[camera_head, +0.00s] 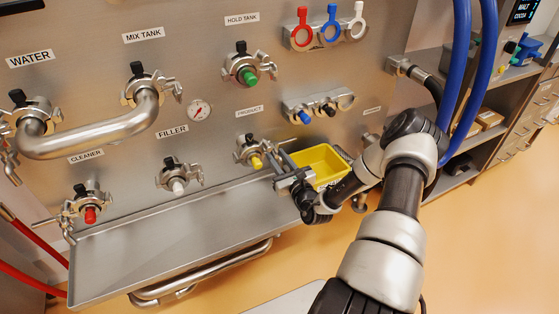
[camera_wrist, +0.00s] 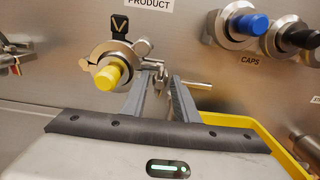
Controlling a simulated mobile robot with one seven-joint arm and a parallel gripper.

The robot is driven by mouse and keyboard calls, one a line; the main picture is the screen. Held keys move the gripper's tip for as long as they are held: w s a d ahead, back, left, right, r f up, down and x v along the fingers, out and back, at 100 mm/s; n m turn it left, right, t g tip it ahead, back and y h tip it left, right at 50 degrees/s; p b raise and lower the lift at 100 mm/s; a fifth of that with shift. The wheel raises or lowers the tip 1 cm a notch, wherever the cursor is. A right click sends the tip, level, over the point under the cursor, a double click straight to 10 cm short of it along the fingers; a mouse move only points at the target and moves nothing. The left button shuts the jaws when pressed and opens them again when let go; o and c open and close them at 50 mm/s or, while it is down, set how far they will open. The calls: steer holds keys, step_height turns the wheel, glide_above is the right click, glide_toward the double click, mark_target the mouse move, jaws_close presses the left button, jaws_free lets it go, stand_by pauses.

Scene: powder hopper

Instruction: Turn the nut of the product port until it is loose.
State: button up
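The product port (camera_head: 250,152) is a steel clamp fitting with a yellow plug, under the PRODUCT label. In the wrist view the yellow plug (camera_wrist: 109,75) is left of the fingers, in a round clamp with a black tag above. The port's nut (camera_wrist: 152,65) is a small steel part on the clamp's right side, at the far end of the fingers. My gripper (camera_head: 278,163) is right of the port, pointing at the panel. In the wrist view its fingers (camera_wrist: 158,80) are apart, with a gap between them. I cannot tell whether the tips touch the nut.
A yellow bin (camera_head: 318,162) hangs on the panel close behind my gripper. The CAPS row with a blue cap (camera_wrist: 249,24) is up to the right. The filler port (camera_head: 178,176) is to the left. A steel tray (camera_head: 170,240) runs below the ports.

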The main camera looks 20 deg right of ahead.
steer(key=shift+w+r, duration=0.2)
steer(key=shift+w, duration=0.05)
